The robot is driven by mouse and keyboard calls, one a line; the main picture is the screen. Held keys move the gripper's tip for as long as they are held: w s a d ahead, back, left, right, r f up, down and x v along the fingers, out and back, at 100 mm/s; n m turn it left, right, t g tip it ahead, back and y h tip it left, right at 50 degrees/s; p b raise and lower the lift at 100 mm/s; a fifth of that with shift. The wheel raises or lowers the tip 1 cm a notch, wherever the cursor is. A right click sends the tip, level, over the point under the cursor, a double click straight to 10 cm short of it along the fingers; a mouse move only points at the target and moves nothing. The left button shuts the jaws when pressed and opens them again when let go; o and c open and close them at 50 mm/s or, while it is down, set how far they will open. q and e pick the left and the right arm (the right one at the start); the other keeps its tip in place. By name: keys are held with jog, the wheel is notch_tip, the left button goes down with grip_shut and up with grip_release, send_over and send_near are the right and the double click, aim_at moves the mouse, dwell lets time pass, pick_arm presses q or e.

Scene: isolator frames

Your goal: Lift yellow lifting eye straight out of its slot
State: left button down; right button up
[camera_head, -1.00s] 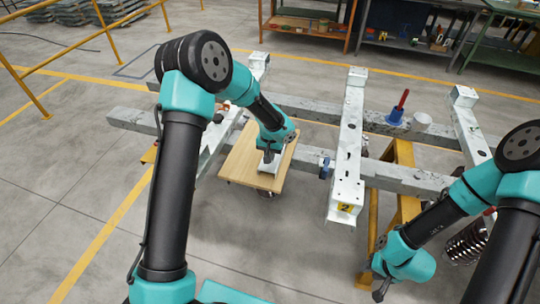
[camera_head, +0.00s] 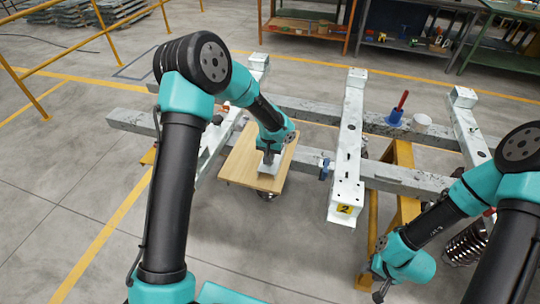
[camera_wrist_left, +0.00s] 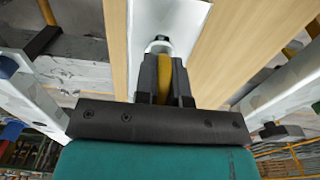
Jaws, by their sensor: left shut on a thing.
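The yellow lifting eye (camera_wrist_left: 164,78) shows in the left wrist view as a narrow yellow piece between the two dark fingers of my left gripper (camera_wrist_left: 162,72), which is shut on it. A round metal fitting (camera_wrist_left: 158,45) lies just beyond the fingertips, on a white plate (camera_wrist_left: 180,22). In the head view my left gripper (camera_head: 268,157) points down at the white part (camera_head: 270,168) on a wooden board (camera_head: 240,168); the eye is hidden there. Whether the eye is clear of its slot cannot be told. My right gripper (camera_head: 380,290) hangs low at the right, its jaws unclear.
Grey beams (camera_head: 400,180) and a white crosspiece (camera_head: 348,150) form a frame right of the board. A yellow stand (camera_head: 404,205), a blue part with a red handle (camera_head: 398,112), a white cup (camera_head: 422,121) and a coil spring (camera_head: 466,244) are nearby. The front floor is open.

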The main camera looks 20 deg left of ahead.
pick_arm(q)
jog(key=shift+r, duration=1.05)
dwell(2.4)
jog(key=shift+r, duration=2.85)
